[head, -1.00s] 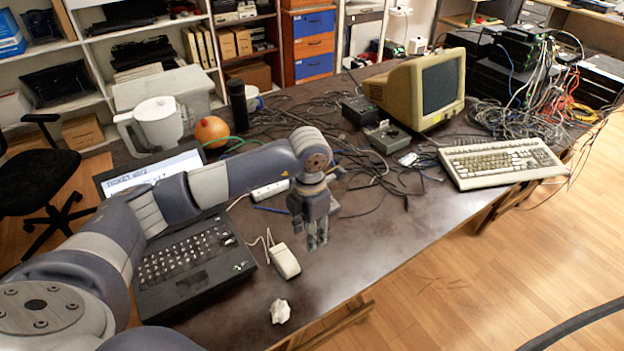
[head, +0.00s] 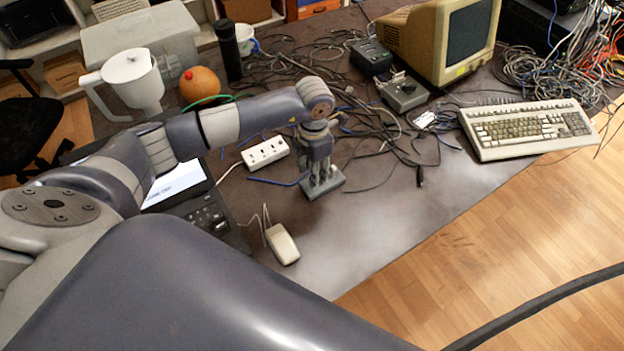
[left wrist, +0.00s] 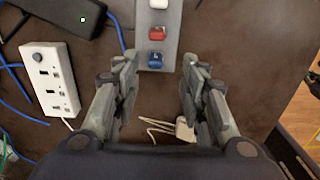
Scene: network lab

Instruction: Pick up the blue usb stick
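The blue usb stick (left wrist: 156,60) shows in the left wrist view at the near end of a grey holder (left wrist: 172,30). A red usb stick (left wrist: 157,33) and a white one (left wrist: 158,4) sit in line beyond it. My left gripper (left wrist: 159,90) is open and empty, its fingers on either side of the holder's near end, with the blue stick just ahead of the gap. In the head view the left gripper (head: 322,188) points down over the grey holder (head: 330,191) and hides the sticks. My right gripper is not in view.
A white power strip (head: 265,153) lies left of the holder, with a white mouse (head: 282,244) nearer. Tangled black cables (head: 380,150) lie behind and right. A keyboard (head: 525,128) is at the right. The table is clear to the right of the mouse.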

